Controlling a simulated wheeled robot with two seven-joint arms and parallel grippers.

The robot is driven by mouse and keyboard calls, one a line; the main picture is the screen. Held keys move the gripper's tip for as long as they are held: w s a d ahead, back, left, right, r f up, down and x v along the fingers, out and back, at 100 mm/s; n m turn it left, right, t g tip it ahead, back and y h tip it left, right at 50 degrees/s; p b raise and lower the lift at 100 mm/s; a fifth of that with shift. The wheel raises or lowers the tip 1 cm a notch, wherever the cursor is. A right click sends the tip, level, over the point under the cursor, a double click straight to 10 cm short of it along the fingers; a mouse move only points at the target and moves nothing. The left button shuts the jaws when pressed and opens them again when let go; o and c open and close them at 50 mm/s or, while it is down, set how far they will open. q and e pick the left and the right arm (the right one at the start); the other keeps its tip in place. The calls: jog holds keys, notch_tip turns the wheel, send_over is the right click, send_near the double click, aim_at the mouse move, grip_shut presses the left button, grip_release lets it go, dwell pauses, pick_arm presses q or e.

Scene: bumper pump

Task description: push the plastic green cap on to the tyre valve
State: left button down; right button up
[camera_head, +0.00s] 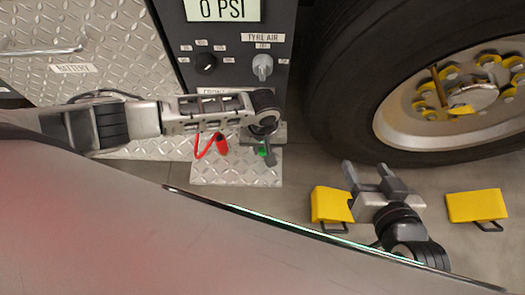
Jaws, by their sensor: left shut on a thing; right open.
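My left gripper (266,154) points down over the metal tread plate, below the control panel. It is shut on the small green cap (262,152), of which only a sliver shows between the fingers. My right gripper (368,168) is open and empty near the floor, with its fingers pointing toward the tyre. The large black tyre (335,100) stands at the upper right around a pale wheel rim (395,128) with yellow-marked nuts. I cannot clearly tell the tyre valve from the other fittings on the wheel. The green cap is well left of the wheel.
Yellow wheel chocks lie on the floor, one (330,205) beside my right gripper and one (476,205) farther right. The panel's display (224,9) reads 0 PSI. A red-handled item with a red cord (221,144) is left of my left gripper. Floor between tread plate and tyre is clear.

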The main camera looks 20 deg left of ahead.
pick_arm(q)
jog(key=shift+r+p, duration=0.55)
jog(key=shift+r, duration=0.15)
jog(key=shift+r+p, duration=0.55)
jog(key=shift+p, duration=0.1)
pick_arm(e)
jog(key=r, duration=0.2)
jog(key=d+r, duration=0.1)
jog(key=shift+s+r+t, duration=0.15)
jog(key=shift+r+t, duration=0.25)
